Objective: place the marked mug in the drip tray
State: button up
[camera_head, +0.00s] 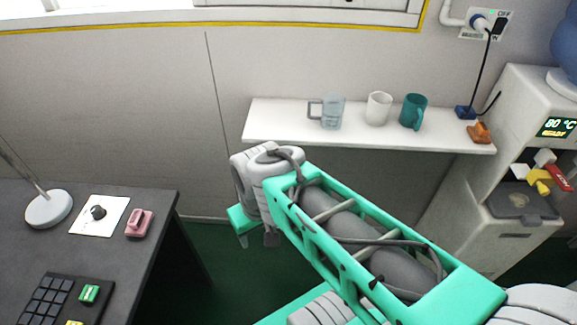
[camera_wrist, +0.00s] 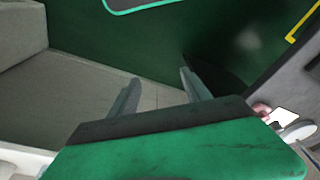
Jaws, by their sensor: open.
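Three mugs stand upright on a white wall shelf (camera_head: 320,134) in the head view: a clear bluish glass mug (camera_head: 332,112) with its handle to the left, a white mug (camera_head: 378,108), and a teal mug (camera_head: 413,111). I cannot make out a mark on any of them. The drip tray (camera_head: 520,204) appears to be the dark recessed base of the dispenser at the right. My gripper (camera_head: 258,240) points down, left of and below the shelf. In the wrist view my gripper (camera_wrist: 160,90) is open with nothing between its fingers.
The dispenser (camera_head: 470,150) has coloured levers (camera_head: 541,178) above its tray. Orange (camera_head: 479,132) and blue (camera_head: 465,112) items lie at the shelf's right end. A dark desk (camera_head: 105,260) at left holds a lamp (camera_head: 48,208), a pink object (camera_head: 139,223) and a keypad (camera_head: 48,298).

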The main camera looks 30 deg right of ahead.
aim_at(498, 208)
jog(key=u, duration=2.8)
jog(key=k, duration=1.1)
jog(key=z, duration=0.65)
